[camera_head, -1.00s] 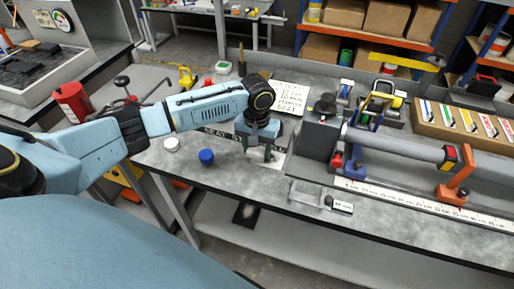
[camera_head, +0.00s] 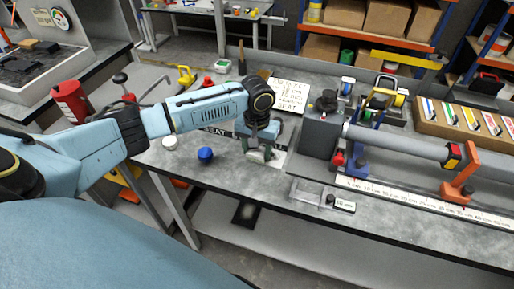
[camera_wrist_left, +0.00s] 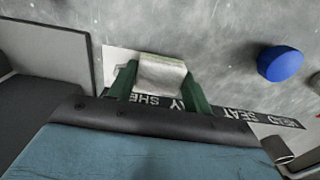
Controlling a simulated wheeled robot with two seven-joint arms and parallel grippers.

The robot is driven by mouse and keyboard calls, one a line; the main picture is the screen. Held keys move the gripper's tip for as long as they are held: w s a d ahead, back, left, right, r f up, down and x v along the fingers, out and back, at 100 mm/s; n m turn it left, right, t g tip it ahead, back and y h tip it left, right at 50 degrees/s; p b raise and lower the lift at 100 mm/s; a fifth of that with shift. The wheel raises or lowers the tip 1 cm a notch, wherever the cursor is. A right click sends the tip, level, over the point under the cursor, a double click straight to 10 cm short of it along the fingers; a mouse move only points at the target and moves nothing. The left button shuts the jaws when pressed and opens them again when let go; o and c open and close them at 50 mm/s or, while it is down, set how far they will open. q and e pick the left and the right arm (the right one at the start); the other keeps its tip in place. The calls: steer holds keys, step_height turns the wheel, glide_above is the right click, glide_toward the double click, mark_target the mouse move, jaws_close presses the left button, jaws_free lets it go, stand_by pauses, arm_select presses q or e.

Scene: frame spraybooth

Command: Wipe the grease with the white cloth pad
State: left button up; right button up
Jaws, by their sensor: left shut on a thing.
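My left gripper (camera_head: 259,153) is over the bench top, pointing down. In the left wrist view its two green fingers (camera_wrist_left: 163,84) are shut on the white cloth pad (camera_wrist_left: 160,72). The pad lies between the fingertips, over or against a pale sheet (camera_wrist_left: 118,58) on the bench; I cannot tell whether it touches. In the head view the gripper hides most of the pad. I cannot make out any grease; it may be under the pad. My right gripper is not in view.
A blue cap (camera_head: 205,154) and a white cap (camera_head: 170,142) stand left of the gripper. A grey block (camera_head: 320,135) and a long tube (camera_head: 400,145) in a fixture stand to the right. A lettered sign (camera_head: 289,92) is behind. The bench's front edge is near.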

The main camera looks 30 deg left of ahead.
mark_target(276, 165)
arm_select(q)
steer(key=shift+f, duration=0.5)
stand_by(0.3)
